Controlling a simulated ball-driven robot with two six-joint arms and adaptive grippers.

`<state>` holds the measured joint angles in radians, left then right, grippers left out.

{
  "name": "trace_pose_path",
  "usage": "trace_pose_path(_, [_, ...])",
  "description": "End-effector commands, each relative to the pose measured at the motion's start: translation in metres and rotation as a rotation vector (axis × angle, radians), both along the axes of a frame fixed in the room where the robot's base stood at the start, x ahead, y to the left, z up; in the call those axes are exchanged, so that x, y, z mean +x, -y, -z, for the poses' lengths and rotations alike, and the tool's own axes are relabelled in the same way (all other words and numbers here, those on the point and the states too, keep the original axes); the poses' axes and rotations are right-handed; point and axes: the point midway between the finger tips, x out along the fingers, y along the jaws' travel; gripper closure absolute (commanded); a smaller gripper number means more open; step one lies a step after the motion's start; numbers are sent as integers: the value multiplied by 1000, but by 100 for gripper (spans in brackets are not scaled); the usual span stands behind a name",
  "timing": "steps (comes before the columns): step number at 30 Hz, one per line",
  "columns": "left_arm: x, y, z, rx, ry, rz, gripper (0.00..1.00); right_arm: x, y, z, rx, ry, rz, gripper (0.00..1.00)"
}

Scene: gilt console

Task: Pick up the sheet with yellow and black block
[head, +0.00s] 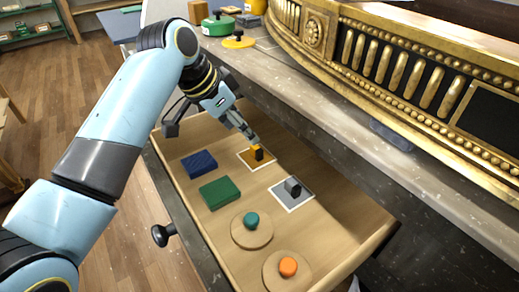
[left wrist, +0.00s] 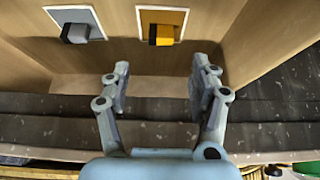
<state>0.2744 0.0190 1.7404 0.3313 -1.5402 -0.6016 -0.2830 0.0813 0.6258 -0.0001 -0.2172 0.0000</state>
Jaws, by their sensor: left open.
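The orange sheet with a pale border (head: 246,157) lies in the open wooden drawer, near its back end. A small yellow and black block (head: 259,154) stands on it. In the left wrist view the sheet (left wrist: 150,17) and its block (left wrist: 162,35) show at the top, beyond the fingertips. My left gripper (head: 251,138) is just above and behind the block and partly overlaps it in the head view. Its two fingers (left wrist: 160,80) are apart with nothing between them. My right gripper is not in view.
A grey sheet with a dark block (head: 292,205) lies beside it. The drawer (head: 337,205) also holds a blue block (head: 199,163), a green block (head: 220,193) and discs with teal (head: 251,219) and orange (head: 288,267) knobs. The gilt console (head: 400,85) stands close behind.

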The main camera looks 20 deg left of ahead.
Motion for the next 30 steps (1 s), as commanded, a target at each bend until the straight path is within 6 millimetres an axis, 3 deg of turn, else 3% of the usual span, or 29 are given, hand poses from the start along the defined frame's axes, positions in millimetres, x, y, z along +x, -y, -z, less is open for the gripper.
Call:
trace_pose_path(3, [8, 6, 19, 0, -3, -1, 38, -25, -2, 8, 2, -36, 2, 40])
trace_pose_path(7, [12, 9, 27, 0, 0, -1, 38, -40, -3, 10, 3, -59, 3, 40])
trace_pose_path(18, [28, 19, 73, 2, -1, -1, 38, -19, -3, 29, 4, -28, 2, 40])
trace_pose_path(26, [30, 20, 74, 1, 1, -1, 38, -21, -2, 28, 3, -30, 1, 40])
trace_pose_path(30, [30, 20, 74, 1, 1, -1, 54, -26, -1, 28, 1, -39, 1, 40])
